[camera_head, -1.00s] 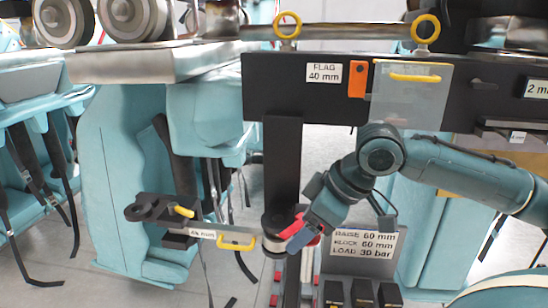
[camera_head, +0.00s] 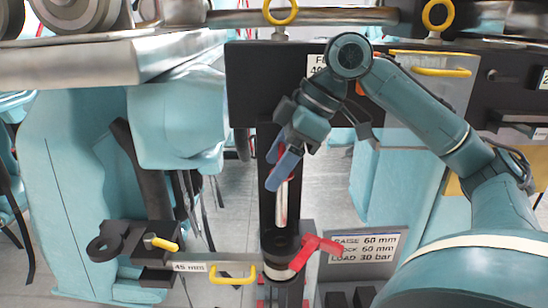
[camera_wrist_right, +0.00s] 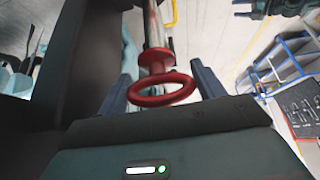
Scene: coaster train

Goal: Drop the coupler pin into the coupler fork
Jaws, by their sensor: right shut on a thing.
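My right gripper (camera_head: 285,165) is shut on the coupler pin (camera_head: 281,205), a silver shaft with a red flange and ring. The pin hangs nearly upright in front of the dark post. Its lower end is near the top of a black round collar (camera_head: 281,242) with a red lever (camera_head: 315,250); whether it has entered cannot be told. In the right wrist view, the pin's red ring (camera_wrist_right: 160,96) is between the blue-grey fingers. A dark bracket with a rounded eye (camera_head: 106,245) is at lower left; I cannot tell which part is the coupler fork. My left gripper is not in view.
A plate labelled 45 mm with a yellow handle (camera_head: 232,276) lies beside the collar. A dark crossbar (camera_head: 255,85) is behind my right arm. A grey sign (camera_head: 365,252) stands at lower right. Teal seats (camera_head: 75,190) are at left.

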